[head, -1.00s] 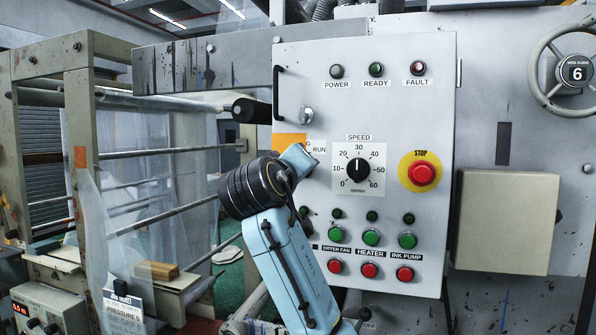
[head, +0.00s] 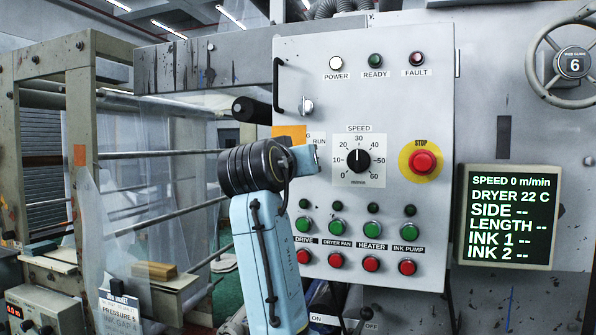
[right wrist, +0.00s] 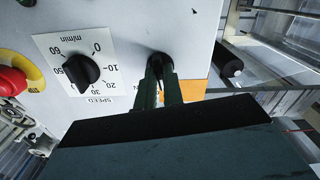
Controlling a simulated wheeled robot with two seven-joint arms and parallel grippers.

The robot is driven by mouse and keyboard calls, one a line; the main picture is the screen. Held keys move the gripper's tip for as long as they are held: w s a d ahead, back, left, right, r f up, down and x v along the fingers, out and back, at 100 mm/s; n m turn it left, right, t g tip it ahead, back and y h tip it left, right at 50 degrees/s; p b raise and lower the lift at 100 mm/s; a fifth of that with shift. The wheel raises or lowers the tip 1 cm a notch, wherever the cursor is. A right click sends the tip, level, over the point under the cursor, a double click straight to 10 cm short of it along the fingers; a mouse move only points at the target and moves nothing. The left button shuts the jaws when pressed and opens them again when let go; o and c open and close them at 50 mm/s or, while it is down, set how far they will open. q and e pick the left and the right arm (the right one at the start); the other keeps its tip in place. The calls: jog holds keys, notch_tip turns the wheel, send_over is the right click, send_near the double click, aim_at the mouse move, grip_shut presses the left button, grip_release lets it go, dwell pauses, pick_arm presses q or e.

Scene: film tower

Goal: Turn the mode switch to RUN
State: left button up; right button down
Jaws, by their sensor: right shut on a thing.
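The mode switch (right wrist: 158,64) is a small dark knob on the grey control panel (head: 400,105). In the head view my right gripper hides it, beside the label RUN (head: 316,137); the label to its left is partly covered and ends in G. My right gripper (right wrist: 160,78) is shut on the knob, with one dark finger on each side, as the right wrist view shows. In the head view the gripper (head: 304,157) reaches the panel from the left. Which way the knob points I cannot tell. My left gripper is not in view.
The speed dial (head: 358,160) and the red STOP button (head: 422,161) are to the right. Green and red buttons (head: 371,229) lie below. A silver latch (head: 306,106) is above. The display (head: 510,218) is lit and reads speed 0. The POWER lamp (head: 336,63) glows white.

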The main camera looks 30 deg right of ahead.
jog(key=m+b, duration=0.2)
jog(key=m, duration=0.9)
jog(key=shift+r, duration=0.1)
dwell(0.5)
jog(key=c, duration=1.5)
grip_release()
jog(key=b+v, duration=0.4)
jog(key=v, duration=0.9)
jog(key=shift+s+a, duration=0.15)
